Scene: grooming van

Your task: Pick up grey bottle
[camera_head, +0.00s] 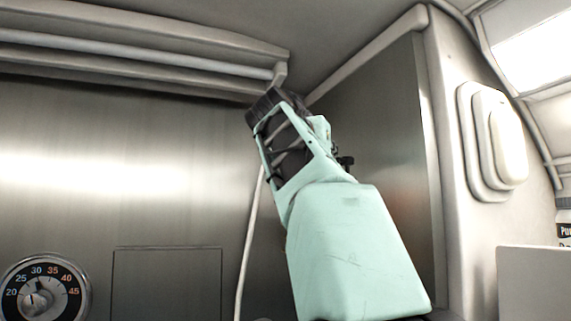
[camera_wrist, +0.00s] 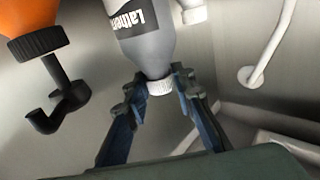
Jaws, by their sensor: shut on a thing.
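The bottle's far end is cut off by the frame edge. In the head view my arm reaches up toward the steel wall, and I cannot make out the bottle there.
An orange container (camera_wrist: 32,40) with a black nozzle (camera_wrist: 62,98) is left of the bottle in the wrist view. A white hose (camera_wrist: 268,55) is at the right. In the head view a round dial (camera_head: 42,290) is low left, an overhead rail (camera_head: 140,50) runs above, and a labelled bottle (camera_head: 564,220) is at the right edge.

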